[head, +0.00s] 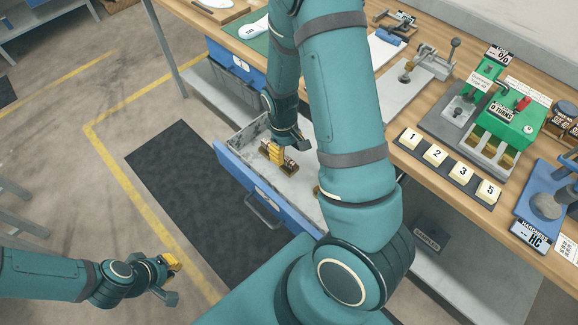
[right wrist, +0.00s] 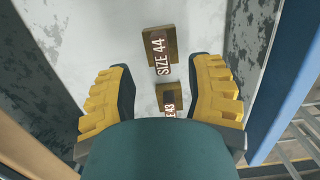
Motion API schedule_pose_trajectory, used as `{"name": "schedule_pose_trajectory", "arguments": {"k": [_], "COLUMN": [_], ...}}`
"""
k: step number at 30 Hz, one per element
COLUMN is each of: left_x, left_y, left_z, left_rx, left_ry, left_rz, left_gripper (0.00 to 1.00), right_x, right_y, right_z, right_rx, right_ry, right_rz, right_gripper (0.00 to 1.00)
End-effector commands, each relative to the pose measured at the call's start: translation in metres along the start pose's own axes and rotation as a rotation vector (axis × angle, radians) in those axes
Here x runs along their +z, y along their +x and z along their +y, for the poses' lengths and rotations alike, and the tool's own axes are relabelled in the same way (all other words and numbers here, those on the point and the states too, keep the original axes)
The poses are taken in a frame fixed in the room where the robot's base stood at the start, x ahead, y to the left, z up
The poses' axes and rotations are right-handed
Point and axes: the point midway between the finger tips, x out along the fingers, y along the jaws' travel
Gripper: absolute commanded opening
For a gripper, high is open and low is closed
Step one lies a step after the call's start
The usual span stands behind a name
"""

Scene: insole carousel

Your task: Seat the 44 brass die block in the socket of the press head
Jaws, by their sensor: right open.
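The 44 brass die block (right wrist: 170,42), labelled "SIZE 44", lies in an open drawer, seen in the right wrist view. A second brass block (right wrist: 181,95), its label partly hidden and ending in 43, lies nearer my wrist. My right gripper (right wrist: 164,98) is open and empty; its yellow-padded fingers stand either side of the second block, and the 44 block lies beyond the fingertips. In the head view my right gripper (head: 275,152) is down in the drawer. My left gripper (head: 171,278) is over the floor at lower left. I cannot tell which bench device is the press head.
The blue-fronted drawer (head: 236,178) is pulled out from under the wooden bench, its walls close around my right gripper. On the bench stand a lever device (head: 432,62), a green machine (head: 510,118) and a rack of numbered blocks (head: 448,168).

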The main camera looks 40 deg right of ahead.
Motion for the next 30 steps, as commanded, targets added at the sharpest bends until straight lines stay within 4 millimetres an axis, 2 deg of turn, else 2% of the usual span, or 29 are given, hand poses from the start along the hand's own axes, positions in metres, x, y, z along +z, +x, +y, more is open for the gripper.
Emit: {"name": "schedule_pose_trajectory", "arguments": {"k": [5,13,20,21,26,30], "left_x": [-0.001,-0.002,-0.002,-0.002,-0.002,-0.002], "left_y": [0.005,0.017,0.016,0.016,0.016,0.016], "left_z": [-0.002,-0.006,-0.006,-0.006,-0.006,-0.006], "left_rx": [0.0,0.0,0.0,0.0,0.0,0.0], "left_ry": [0.001,0.001,0.002,0.002,0.001,0.001], "left_rz": [0.002,0.008,0.009,0.009,0.009,0.009], "left_gripper": [0.0,0.0,0.0,0.0,0.0,0.0], "right_x": [0.001,0.001,0.001,0.001,0.001,0.001], "right_y": [0.013,0.05,0.052,0.052,0.052,0.052], "right_z": [-0.001,-0.002,-0.002,-0.002,-0.002,-0.002], "right_rx": [0.0,-0.001,0.0,0.0,0.0,0.0], "right_ry": [-0.001,-0.001,0.0,0.0,-0.001,-0.001], "right_rz": [-0.003,-0.003,0.001,0.001,0.0,0.0], "right_gripper": [0.53,0.53,0.53,0.55,0.0,0.0]}}
